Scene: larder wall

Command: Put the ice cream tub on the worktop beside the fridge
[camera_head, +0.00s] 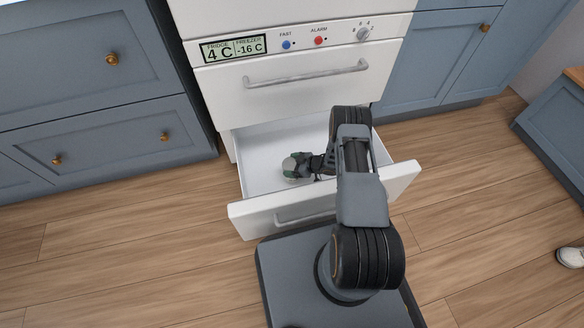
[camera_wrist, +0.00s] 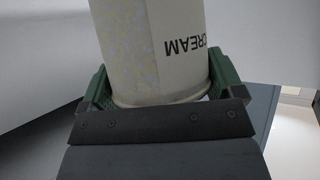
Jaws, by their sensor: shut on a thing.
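The ice cream tub (camera_wrist: 155,45) fills the upper middle of the wrist view. It is pale and round with dark lettering that ends in "CREAM", upside down in this view. My gripper (camera_wrist: 165,90) has its green fingers on both sides of the tub and is shut on it. In the head view my gripper (camera_head: 300,166) is inside the open lower freezer drawer (camera_head: 262,152), near its left side. The tub is small there and mostly hidden by the gripper. I cannot tell whether it touches the drawer floor. The worktop is not clearly in view.
The fridge-freezer (camera_head: 300,90) has a shut drawer above the open one, with a control panel reading 4 C and -16 C. Blue cabinets (camera_head: 80,130) flank it. The open drawer's front (camera_head: 325,200) stands out before my base. A white shoe (camera_head: 570,257) shows at the right edge.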

